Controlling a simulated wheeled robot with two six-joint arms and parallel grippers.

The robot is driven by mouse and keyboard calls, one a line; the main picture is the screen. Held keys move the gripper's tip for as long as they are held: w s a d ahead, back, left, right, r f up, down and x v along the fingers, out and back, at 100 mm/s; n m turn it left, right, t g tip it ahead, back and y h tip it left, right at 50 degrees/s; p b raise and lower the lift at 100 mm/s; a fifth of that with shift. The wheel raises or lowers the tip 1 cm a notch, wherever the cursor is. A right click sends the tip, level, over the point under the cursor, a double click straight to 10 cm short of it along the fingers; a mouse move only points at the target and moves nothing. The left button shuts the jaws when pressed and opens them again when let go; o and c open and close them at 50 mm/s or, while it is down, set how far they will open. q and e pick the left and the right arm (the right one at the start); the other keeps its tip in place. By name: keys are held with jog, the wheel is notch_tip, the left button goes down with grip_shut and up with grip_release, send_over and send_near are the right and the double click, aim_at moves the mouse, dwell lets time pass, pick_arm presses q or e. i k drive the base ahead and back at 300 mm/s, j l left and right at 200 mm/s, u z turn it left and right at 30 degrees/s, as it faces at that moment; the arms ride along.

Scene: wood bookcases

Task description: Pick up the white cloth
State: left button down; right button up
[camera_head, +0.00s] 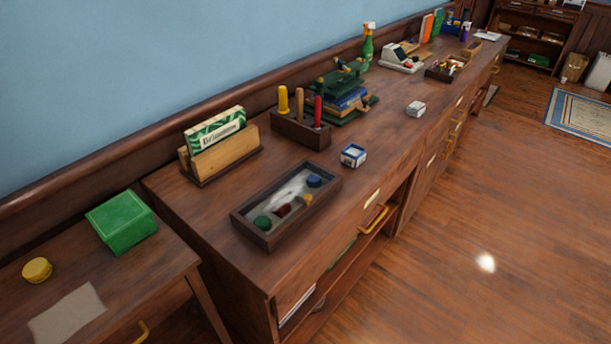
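A flat, pale beige-white sheet (67,315) lies on the lower wooden table (150,262) at the bottom left; it may be the white cloth, but I cannot tell whether it is cloth or paper. A whitish strip (290,192) lies in the dark tray on the long counter, its material unclear. Neither of my grippers is in view.
A green box (121,222) and a yellow round tin (37,270) stand near the sheet. The higher counter (215,235) holds a dark tray (262,238), a card holder (222,160), a tool block (300,130) and small boxes.

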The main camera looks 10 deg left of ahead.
aim_at(416, 109)
jog(key=u, duration=0.25)
jog(key=i+l+u, duration=0.4)
jog(key=l, duration=0.2)
jog(key=l+u, duration=0.25)
jog(key=i+l+u, duration=0.2)
jog(key=l, duration=0.25)
jog(key=k, duration=0.1)
